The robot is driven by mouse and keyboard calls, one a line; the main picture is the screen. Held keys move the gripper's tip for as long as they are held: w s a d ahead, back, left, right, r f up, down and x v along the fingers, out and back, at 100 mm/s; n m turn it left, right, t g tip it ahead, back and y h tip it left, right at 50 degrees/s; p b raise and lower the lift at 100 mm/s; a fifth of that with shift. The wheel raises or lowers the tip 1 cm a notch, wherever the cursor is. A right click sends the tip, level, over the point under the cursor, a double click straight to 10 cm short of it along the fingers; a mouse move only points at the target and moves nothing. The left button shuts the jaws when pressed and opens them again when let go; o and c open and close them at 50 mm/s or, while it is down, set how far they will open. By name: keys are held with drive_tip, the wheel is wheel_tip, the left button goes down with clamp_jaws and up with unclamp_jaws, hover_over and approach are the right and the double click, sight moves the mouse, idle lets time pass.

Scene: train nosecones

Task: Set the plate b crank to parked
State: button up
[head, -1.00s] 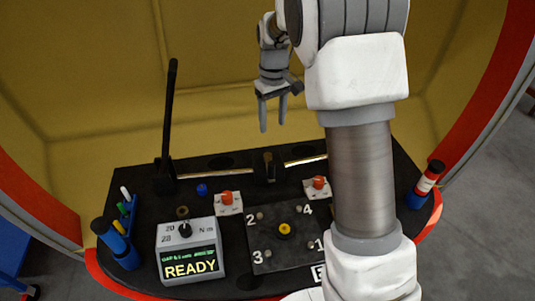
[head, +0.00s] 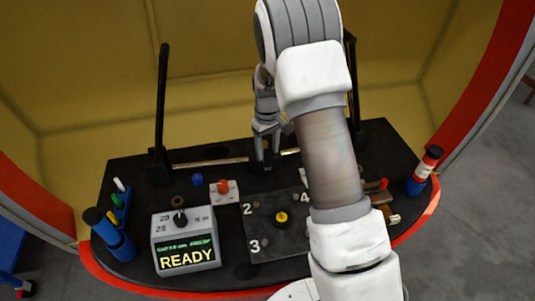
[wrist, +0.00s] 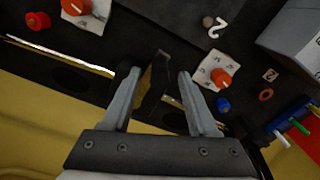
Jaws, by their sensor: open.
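A white plate with an orange-red crank (head: 223,187) lies on the black console, left of centre; it also shows in the wrist view (wrist: 221,77). A second white plate with an orange-red crank (wrist: 76,6) is at the top left of the wrist view, mostly hidden by my arm in the head view. I cannot read which one is plate b. My gripper (head: 268,160) is open over the back middle of the console. In the wrist view its fingers (wrist: 158,75) flank a dark upright block (wrist: 154,88); contact is unclear.
Black levers stand at the back left (head: 163,95) and behind my arm (head: 351,70). A grey READY box (head: 185,240), a numbered dark plate (head: 272,240) and blue knob (head: 197,180) lie nearer.

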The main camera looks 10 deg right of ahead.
drive_tip(key=shift+f, duration=0.85)
clamp_jaws()
idle(0.8)
